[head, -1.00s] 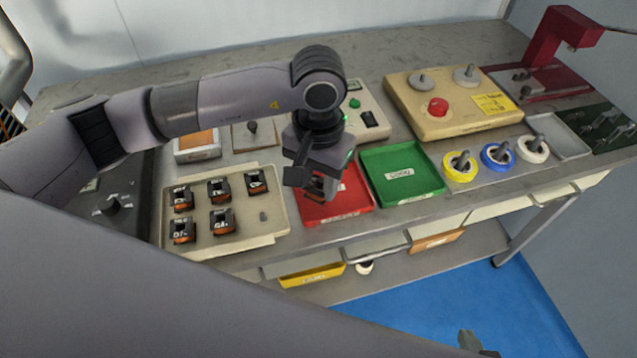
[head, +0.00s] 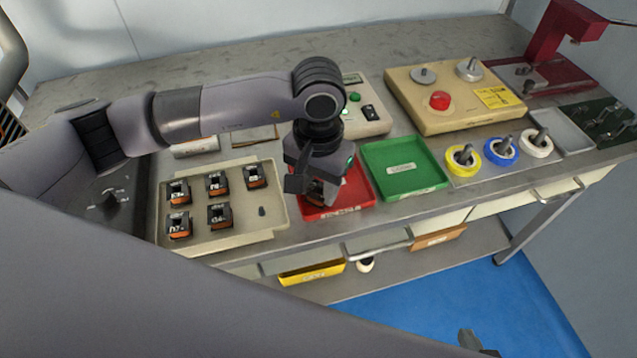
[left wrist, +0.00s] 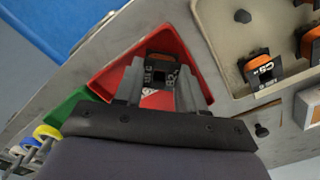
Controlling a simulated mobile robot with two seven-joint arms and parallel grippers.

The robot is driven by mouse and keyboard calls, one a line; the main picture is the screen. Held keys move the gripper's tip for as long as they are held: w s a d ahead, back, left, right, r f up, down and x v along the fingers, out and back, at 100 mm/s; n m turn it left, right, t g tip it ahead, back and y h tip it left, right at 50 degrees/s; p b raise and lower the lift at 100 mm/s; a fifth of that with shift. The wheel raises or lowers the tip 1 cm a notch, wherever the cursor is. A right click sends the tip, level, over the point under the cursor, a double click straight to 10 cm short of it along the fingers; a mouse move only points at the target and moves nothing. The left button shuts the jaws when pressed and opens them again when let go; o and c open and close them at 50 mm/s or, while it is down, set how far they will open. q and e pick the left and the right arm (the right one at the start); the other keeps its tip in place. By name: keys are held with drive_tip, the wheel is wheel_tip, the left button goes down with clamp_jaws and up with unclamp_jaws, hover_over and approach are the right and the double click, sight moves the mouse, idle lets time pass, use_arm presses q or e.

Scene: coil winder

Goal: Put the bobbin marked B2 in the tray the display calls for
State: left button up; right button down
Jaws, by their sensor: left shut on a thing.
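My left gripper (head: 320,197) is shut on a bobbin, low over the red tray (head: 352,197). In the left wrist view the black bobbin (left wrist: 158,68) with an orange winding sits between the fingers (left wrist: 162,80); its white marking is too small to read surely. The red tray's floor and wall (left wrist: 178,45) show around it. I cannot tell whether the bobbin touches the tray floor. The green tray (head: 420,180) beside it is empty. A small display (head: 353,79) stands behind my gripper, its text unreadable. A grey piece, apparently my right gripper (head: 472,342), shows at the bottom edge.
A beige holder (head: 240,235) at left carries several marked bobbins (head: 219,215) and one bare peg (head: 262,211). Yellow, blue and white spools (head: 500,151) stand right of the green tray. A yellow tray (head: 312,273) is on the shelf below. A beige machine (head: 440,115) stands behind.

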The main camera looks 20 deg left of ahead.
use_arm(q)
drive_tip(key=o, duration=1.1)
drive_tip(key=shift+r, duration=0.1)
drive_tip(key=shift+r+p, duration=0.45)
drive_tip(key=shift+p, duration=0.35)
drive_tip(key=shift+r+p, duration=0.4)
drive_tip(key=shift+p, duration=0.05)
wheel_tip(320, 180, up, 11)
drive_tip(key=shift+r+b, duration=0.2)
drive_tip(key=shift+b, duration=0.6)
